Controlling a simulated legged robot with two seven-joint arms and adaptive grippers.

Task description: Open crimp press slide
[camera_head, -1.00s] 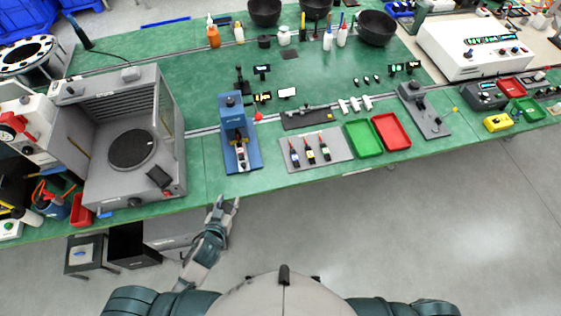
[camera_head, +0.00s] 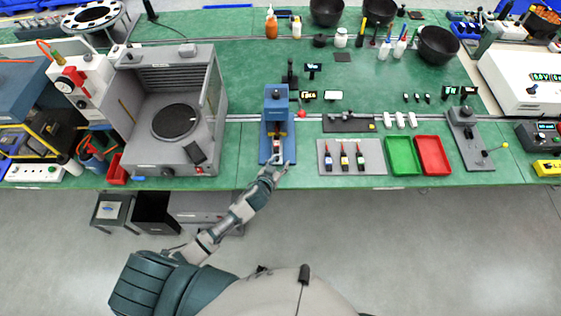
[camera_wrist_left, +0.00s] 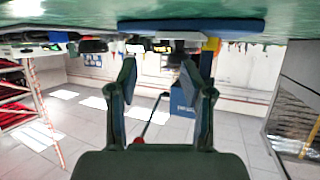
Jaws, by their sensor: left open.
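The blue crimp press (camera_head: 276,104) stands upright near the front edge of the green bench. A red ball (camera_head: 302,114) sticks out at its right side. A small pale and dark part, perhaps the slide, lies low at the press front; details are too small to tell. My left gripper (camera_head: 279,166) is at the front end of the press base, close to it; contact is unclear. In the left wrist view, which is upside down, my left gripper (camera_wrist_left: 157,70) has its fingers apart with nothing between them. The blue press base (camera_wrist_left: 190,25) shows beyond the fingertips. My right gripper is not seen.
A grey chamber (camera_head: 174,120) stands left of the press. The floor before the bench is clear on the right.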

